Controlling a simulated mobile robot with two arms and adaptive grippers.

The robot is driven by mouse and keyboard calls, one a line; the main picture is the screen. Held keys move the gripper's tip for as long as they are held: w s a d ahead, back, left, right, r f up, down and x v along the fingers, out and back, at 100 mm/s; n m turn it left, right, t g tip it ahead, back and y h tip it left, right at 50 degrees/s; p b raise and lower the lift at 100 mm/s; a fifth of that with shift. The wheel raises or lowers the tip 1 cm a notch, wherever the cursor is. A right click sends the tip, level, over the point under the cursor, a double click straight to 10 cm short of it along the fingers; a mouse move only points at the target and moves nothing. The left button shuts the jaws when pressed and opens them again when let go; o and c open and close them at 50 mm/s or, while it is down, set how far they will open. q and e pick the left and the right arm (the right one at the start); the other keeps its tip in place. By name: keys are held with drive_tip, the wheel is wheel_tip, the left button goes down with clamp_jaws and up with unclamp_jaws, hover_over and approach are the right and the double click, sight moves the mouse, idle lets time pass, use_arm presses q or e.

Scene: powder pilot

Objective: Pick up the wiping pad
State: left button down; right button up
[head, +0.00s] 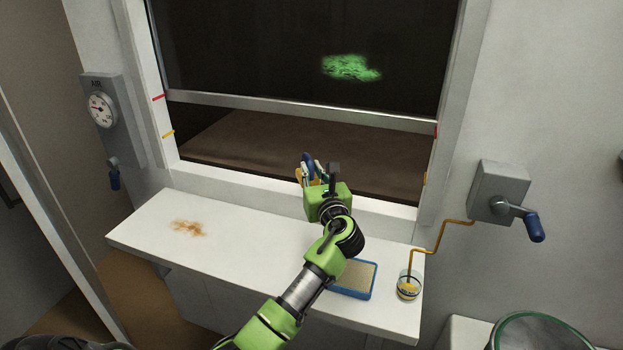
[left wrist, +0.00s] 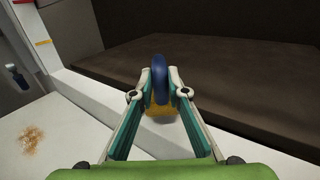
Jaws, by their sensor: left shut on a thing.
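The wiping pad has a dark blue handle over a yellow-orange body. In the left wrist view the wiping pad (left wrist: 160,82) stands between the fingertips of my left gripper (left wrist: 160,92), which is shut on its blue handle. In the head view the left gripper (head: 314,172) is over the back of the white ledge, by the window sill. There the wiping pad (head: 307,160) shows only in part, mostly hidden by the gripper. I cannot tell if its underside touches anything. My right gripper is not in view.
A brown stain (head: 188,228) marks the white ledge (head: 255,235) on the left. A blue-edged tray (head: 357,293) and a small glass cup (head: 408,287) stand at its right. A green smear (head: 350,67) is on the dark window. A crank box (head: 500,192) is on the right wall.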

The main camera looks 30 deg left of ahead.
use_arm(q)
drive_tip(key=s+d+r+b, duration=0.2)
drive_tip(key=d+r, duration=0.8)
drive_tip(key=d, duration=0.3)
drive_tip(key=shift+s+d+r, duration=0.35)
drive_tip(key=shift+d+r, duration=0.05)
drive_tip(key=shift+f, duration=0.1)
